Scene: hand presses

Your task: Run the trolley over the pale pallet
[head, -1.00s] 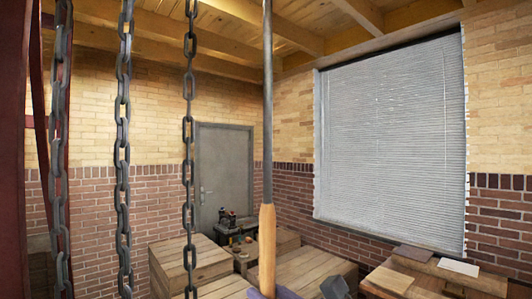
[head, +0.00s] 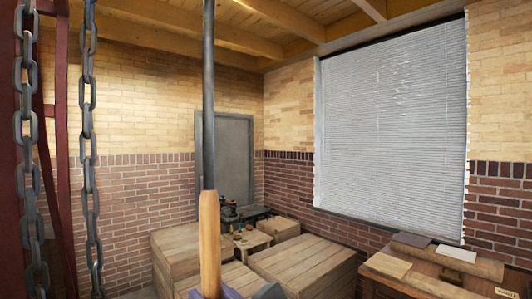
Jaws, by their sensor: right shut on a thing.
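A dark metal rod with a wooden handle (head: 210,245) stands upright in the lower middle of the head view. My right gripper (head: 231,292) shows only in part at the bottom edge, purple and grey, shut on the handle. Two heavy chains hang at the left, one at the far left edge (head: 27,150) and one beside it (head: 88,130). I cannot make out the trolley above them; the chains and rod run out of the top of the picture. I cannot pick out a pale pallet. My left gripper is not in view.
Wooden crates stand on the floor, one left (head: 185,255) and one right (head: 303,262) of the handle. Dark equipment (head: 235,213) sits behind them. A wooden bench with sheets (head: 440,270) stands at lower right. A dark red frame (head: 62,190) rises at the left.

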